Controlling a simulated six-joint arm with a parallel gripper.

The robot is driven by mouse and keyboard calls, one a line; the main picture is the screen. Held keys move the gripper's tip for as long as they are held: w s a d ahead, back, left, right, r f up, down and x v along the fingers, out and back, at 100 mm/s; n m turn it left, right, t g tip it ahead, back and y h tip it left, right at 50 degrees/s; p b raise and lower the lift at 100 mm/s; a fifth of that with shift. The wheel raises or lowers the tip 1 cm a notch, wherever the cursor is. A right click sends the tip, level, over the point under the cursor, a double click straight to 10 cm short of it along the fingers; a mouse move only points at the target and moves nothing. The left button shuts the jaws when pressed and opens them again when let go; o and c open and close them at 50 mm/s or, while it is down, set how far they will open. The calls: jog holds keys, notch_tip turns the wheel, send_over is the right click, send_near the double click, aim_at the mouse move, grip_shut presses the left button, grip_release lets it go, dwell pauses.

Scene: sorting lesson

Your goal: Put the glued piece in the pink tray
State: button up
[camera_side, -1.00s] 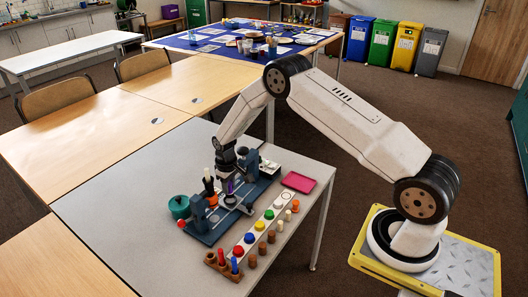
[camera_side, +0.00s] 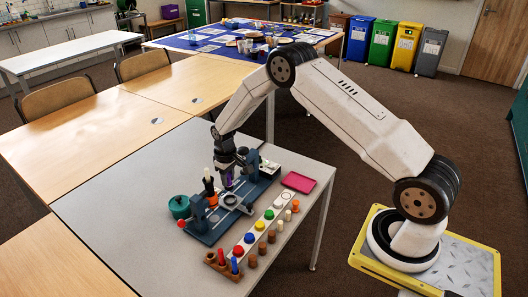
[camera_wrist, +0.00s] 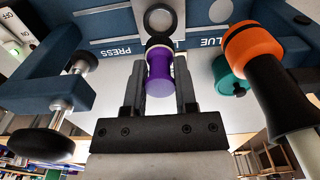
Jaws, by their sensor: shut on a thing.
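A purple piece (camera_wrist: 159,78) with a pale band and a dark end is between the two fingers of my gripper (camera_wrist: 160,85) in the wrist view. My gripper is shut on it. In the side view my gripper (camera_side: 230,180) is over the middle of the dark blue fixture board (camera_side: 201,236), and a little of the purple piece (camera_side: 228,181) shows below it. Whether glue joins the piece's parts cannot be seen. The pink tray (camera_side: 298,182) lies empty on the grey table to the right of the board.
The board carries clamp-like posts (camera_side: 199,213) and a ring (camera_side: 230,200); PRESS and GLUE are lettered on it. An orange-and-black bottle (camera_wrist: 254,50) and a green pot (camera_side: 179,206) stand nearby. A white strip with coloured discs (camera_side: 249,238) and small pegs lies in front.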

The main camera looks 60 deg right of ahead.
jog(key=shift+r, duration=0.4)
jog(key=shift+r, duration=0.85)
notch_tip(320, 180, up, 4)
jog(key=shift+f, duration=0.25)
jog(key=s, duration=1.8)
jog(key=shift+s+f, duration=0.1)
jog(key=shift+f, duration=2.6)
jog(key=shift+d, duration=0.25)
jog(key=shift+d, duration=10.5)
jog(key=shift+a+f, duration=0.1)
jog(key=shift+f, duration=3.75)
